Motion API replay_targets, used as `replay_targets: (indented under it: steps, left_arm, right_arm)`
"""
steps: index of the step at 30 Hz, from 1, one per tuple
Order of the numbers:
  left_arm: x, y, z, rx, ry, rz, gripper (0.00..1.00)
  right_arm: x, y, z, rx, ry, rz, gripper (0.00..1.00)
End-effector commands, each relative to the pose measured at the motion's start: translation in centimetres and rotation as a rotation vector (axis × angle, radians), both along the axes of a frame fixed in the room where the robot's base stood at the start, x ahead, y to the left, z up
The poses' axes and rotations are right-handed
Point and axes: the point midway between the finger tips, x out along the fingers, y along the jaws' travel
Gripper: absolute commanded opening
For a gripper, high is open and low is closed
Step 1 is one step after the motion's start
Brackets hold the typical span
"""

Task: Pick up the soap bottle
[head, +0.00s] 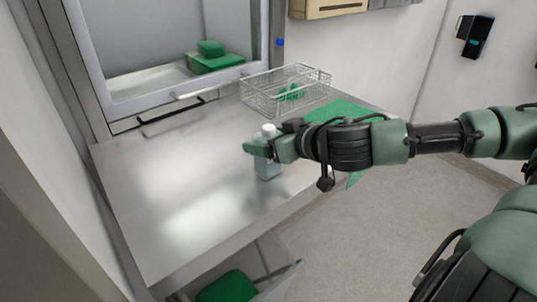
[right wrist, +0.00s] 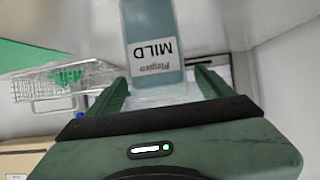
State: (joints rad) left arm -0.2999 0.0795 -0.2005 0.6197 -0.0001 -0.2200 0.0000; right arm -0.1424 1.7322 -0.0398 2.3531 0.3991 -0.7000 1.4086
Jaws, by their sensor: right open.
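The soap bottle (head: 268,168) is pale blue-grey with a white cap and stands upright on the steel counter (head: 180,190), near its front edge. My right gripper (head: 260,149) is at the bottle's upper part and covers some of it. In the right wrist view the bottle (right wrist: 152,40) shows upside down, with a white label reading MILD. Its near end lies between the two open green fingers of my right gripper (right wrist: 160,78), with a visible gap on both sides. My left gripper is not in view.
A wire basket (head: 285,92) with green items stands at the back right of the counter. A green mat (head: 340,109) lies in front of it. A washer opening (head: 180,75) with green items is behind. A bin with a green item (head: 230,286) sits below the front edge. The counter's left is clear.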

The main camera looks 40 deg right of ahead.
Motion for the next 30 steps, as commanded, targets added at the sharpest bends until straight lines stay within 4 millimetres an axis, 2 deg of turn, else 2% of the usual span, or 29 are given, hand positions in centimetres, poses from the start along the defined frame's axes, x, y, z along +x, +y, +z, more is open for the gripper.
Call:
replay_targets:
  steps: [11, 18, 20, 30]
  left_arm:
    - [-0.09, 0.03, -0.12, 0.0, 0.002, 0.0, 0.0]
    - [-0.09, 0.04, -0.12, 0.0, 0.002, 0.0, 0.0]
    - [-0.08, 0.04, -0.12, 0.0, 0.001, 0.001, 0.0]
    - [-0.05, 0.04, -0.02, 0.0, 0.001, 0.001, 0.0]
  right_arm:
    - [0.22, 0.01, -0.05, 0.001, -0.001, 0.0, 0.82]
    - [0.21, 0.02, -0.07, 0.002, -0.001, -0.001, 0.15]
    - [0.21, 0.02, -0.07, 0.002, -0.001, -0.001, 0.0]
    - [0.26, 0.02, 0.36, 0.0, -0.004, 0.0, 0.0]
